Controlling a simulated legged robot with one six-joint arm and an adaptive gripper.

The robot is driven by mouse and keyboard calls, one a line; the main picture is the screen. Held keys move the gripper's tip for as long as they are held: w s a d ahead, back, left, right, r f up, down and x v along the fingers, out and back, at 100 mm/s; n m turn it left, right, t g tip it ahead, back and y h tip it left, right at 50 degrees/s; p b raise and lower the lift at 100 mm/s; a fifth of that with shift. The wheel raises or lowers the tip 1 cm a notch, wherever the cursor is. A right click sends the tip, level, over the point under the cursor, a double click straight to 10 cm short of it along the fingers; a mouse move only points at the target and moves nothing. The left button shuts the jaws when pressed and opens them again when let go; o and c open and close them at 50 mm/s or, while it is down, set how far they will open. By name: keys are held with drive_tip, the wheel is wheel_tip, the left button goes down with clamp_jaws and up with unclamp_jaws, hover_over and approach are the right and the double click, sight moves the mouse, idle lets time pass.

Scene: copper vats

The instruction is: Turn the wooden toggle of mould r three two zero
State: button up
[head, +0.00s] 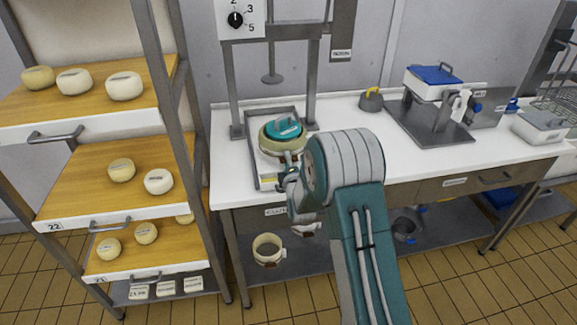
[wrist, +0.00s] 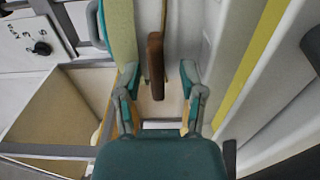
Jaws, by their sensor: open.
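A round beige mould with a teal top (head: 277,142) sits in a grey tray (head: 254,173) under the press frame on the white worktop. No mould number is legible. In the wrist view a brown wooden toggle (wrist: 155,62) stands against the pale mould wall (wrist: 122,35). My gripper (wrist: 159,82) is open, with one finger on each side of the toggle's lower end; contact cannot be told. In the head view my gripper (head: 292,183) is at the front of the mould, and my arm hides part of the mould and tray.
A similar mould (head: 268,249) stands on the lower shelf. A rack with cheeses on wooden boards (head: 75,160) is at the left. Bare worktop lies right of my arm.

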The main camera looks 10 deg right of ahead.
drive_tip(key=s, duration=1.2)
drive_tip(key=s+r+m+g, duration=0.6)
drive_tip(key=s+r+m, duration=0.25)
drive_tip(key=r, duration=0.35)
drive_tip(key=s+r+m+g, duration=0.2)
drive_tip(key=s+m, duration=0.3)
drive_tip(key=s, duration=0.7)
drive_tip(key=s+r+m+g, duration=0.3)
drive_tip(key=s+m+g, duration=0.1)
drive_tip(key=s, duration=0.7)
drive_tip(key=shift+s+d+m, duration=0.25)
drive_tip(key=shift+s+m, duration=0.1)
